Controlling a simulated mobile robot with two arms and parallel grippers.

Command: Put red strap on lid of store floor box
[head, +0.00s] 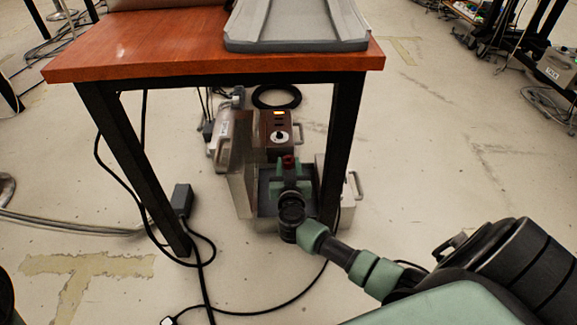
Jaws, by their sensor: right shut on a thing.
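The floor box (326,190) stands on the floor under the wooden table, with a metal handle on its right side. Its lid (241,170) seems to stand upright at the box's left side. My right gripper (289,166) reaches in over the dark interior of the box, its green fingers pointing away from me. It is shut on a small red thing (289,160), which looks like the red strap. Most of the strap is hidden by the fingers. I cannot tell whether it touches the box. My left gripper is not in view.
The orange-brown table (160,58) stands over the box, its black front legs on either side. A grey tray (297,45) is on top. A brown device (278,130) with a white knob stands behind the box. Black cables (205,262) lie on the floor in front.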

